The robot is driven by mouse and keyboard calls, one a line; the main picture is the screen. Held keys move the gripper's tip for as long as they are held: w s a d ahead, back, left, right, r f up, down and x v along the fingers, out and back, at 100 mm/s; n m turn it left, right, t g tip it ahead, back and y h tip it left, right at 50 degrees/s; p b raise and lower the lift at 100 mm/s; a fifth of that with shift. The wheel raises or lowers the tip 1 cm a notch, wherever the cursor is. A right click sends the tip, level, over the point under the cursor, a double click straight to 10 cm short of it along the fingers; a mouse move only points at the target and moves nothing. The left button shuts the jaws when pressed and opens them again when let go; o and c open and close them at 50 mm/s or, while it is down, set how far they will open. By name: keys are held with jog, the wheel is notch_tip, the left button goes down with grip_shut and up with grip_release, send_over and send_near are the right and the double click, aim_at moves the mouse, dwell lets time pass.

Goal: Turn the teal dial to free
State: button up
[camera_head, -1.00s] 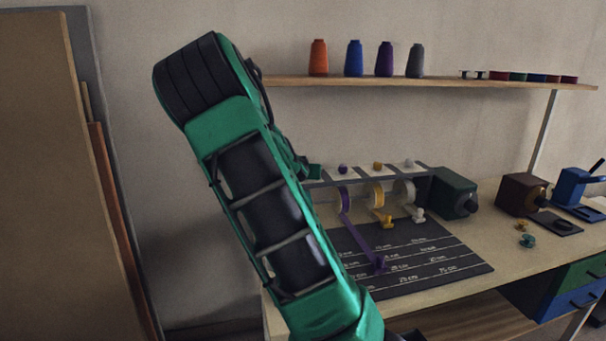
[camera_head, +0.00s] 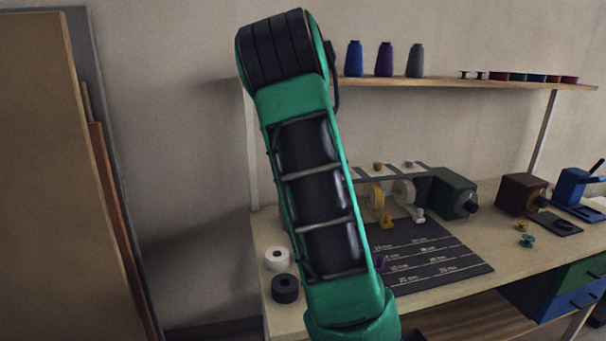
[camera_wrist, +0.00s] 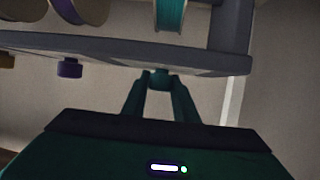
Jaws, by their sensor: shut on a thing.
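The teal dial (camera_wrist: 160,80) sits at the edge of the grey rack (camera_wrist: 100,50) in the wrist view, below the teal ribbon spool (camera_wrist: 171,14). My gripper (camera_wrist: 161,84) is shut on the teal dial, one finger on each side. I cannot read which setting the dial is at. In the head view my green arm hides the gripper, the teal dial and the left part of the rack.
A purple knob (camera_wrist: 69,68) sits on the rack left of my gripper. In the head view, yellow ribbon (camera_head: 377,200) hangs above a dark marked mat (camera_head: 440,262). White (camera_head: 277,259) and black (camera_head: 285,288) rolls stand left of my arm. A shelf (camera_head: 470,83) runs above.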

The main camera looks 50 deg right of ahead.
jog(key=shift+w+a, duration=0.1)
jog(key=o, duration=1.1)
jog(key=shift+c, duration=0.2)
jog(key=v, duration=1)
jog(key=shift+a+r, duration=0.15)
jog(key=shift+a, duration=0.05)
jog(key=shift+s, duration=0.25)
